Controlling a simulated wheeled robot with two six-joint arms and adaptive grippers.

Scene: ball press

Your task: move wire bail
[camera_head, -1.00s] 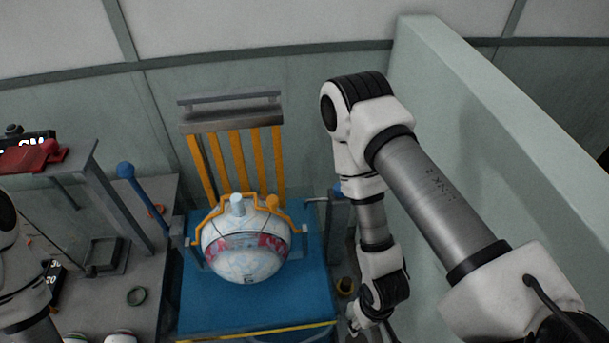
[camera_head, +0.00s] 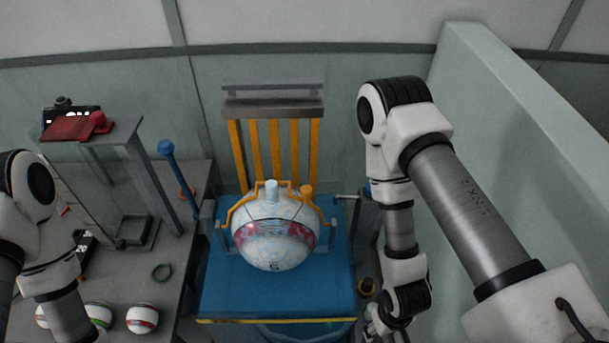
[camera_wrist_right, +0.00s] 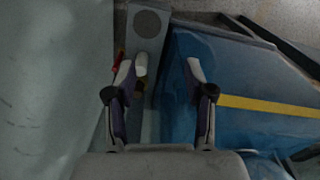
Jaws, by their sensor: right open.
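The wire bail (camera_head: 231,214) is an orange bent rod with an orange knob (camera_head: 307,191). It lies over the upper part of a round white ball-like body (camera_head: 274,251) with a red band, on a blue platform (camera_head: 222,296). My right gripper (camera_head: 373,328) hangs low to the right of the platform, apart from the bail. In the right wrist view its two fingers (camera_wrist_right: 160,78) are spread with nothing gripped, beside the platform's blue side. The bail cannot be made out there. My left arm enters at the left; its gripper is out of frame.
Yellow slats (camera_head: 272,150) rise behind the ball. A pale wall (camera_head: 520,130) stands right of my right arm.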

